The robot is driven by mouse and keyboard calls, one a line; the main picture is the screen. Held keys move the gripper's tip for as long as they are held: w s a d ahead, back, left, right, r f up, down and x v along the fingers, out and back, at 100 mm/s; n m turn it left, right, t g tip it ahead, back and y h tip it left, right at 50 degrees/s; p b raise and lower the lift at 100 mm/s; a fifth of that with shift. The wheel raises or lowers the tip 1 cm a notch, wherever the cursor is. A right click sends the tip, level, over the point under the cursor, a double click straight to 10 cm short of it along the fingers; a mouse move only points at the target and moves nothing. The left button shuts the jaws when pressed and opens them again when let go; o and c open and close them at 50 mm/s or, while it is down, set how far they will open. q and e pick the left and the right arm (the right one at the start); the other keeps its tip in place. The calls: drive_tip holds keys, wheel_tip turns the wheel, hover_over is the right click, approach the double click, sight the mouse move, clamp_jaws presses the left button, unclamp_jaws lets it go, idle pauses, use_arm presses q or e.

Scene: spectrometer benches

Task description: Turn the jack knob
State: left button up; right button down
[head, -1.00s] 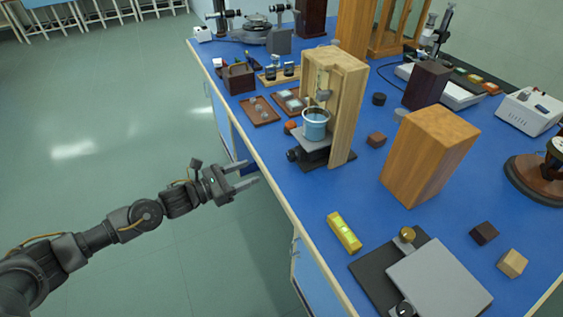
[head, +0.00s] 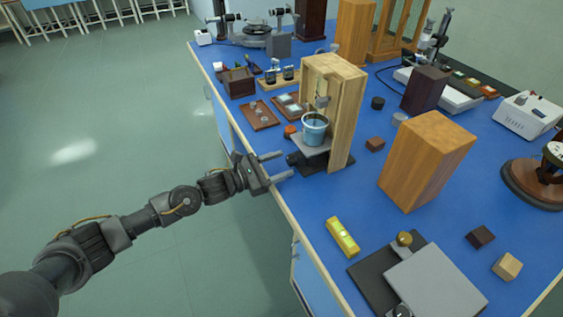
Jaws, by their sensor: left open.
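A small jack with a grey top plate (head: 312,149) stands inside the wooden frame, with a blue beaker (head: 314,130) on it. Its dark knob (head: 294,158) sticks out to the left, towards the bench edge. My left gripper (head: 287,163) is open, its two fingers pointing right at the knob. The fingertips are at or very close to the knob; I cannot tell whether they touch it. The jack's lower part is dark and partly hidden by the wooden frame. My right gripper is not in view.
The wooden frame (head: 346,122) rises around the jack. A brown tray (head: 260,116) lies behind the gripper. Open floor lies left of the bench.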

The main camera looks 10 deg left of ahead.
use_arm(q)
drive_tip(key=shift+w+d, duration=0.3)
drive_tip(key=shift+d, duration=0.1)
drive_tip(key=c, duration=1)
drive_tip(key=shift+n, duration=0.3)
